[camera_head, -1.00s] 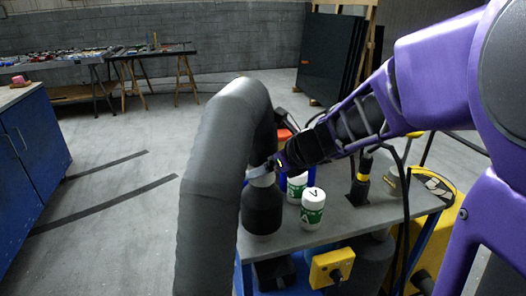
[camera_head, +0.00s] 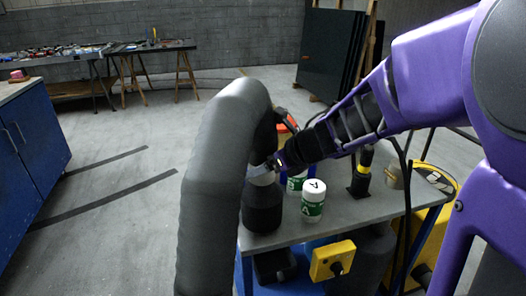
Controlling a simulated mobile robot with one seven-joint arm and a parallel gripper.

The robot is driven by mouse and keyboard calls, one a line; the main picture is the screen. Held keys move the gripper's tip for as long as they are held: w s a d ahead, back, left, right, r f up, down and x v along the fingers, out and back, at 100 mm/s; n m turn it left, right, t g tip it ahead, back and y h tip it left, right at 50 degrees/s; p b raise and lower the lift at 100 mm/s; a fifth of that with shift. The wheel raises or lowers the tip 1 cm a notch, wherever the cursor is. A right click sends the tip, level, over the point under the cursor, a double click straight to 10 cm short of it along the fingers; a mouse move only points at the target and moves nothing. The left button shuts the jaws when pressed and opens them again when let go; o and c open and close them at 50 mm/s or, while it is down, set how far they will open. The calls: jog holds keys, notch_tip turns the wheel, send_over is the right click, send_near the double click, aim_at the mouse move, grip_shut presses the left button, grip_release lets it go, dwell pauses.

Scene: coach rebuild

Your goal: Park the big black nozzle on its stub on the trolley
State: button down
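The big black nozzle (camera_head: 262,208) hangs upright with its mouth down, in front of the left part of the trolley top (camera_head: 348,208). The stub is not visible, and I cannot tell whether the nozzle's lower end touches the trolley top.
Two white-and-green bottles (camera_head: 313,201) stand just right of the nozzle. A black fitting with a yellow band (camera_head: 361,175) and a tan cup (camera_head: 394,176) are farther right. A yellow box (camera_head: 332,261) hangs at the trolley's front. A blue cabinet (camera_head: 35,135) stands left; the floor between is clear.

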jog(key=shift+f, duration=1.15)
jog(key=shift+c, duration=0.6)
grip_release()
jog(key=shift+o, duration=0.6)
jog(key=shift+f, duration=0.1)
jog(key=shift+s+d+r+p, duration=0.3)
jog(key=shift+d+r+p, duration=0.1)
jog(key=shift+r, duration=0.1)
jog(key=p+v, duration=0.3)
jog(key=v, duration=0.3)
jog(key=shift+s+r, duration=0.25)
jog(key=shift+d+r+p, duration=0.1)
jog(key=shift+d+p, duration=0.05)
jog(key=shift+p, duration=0.25)
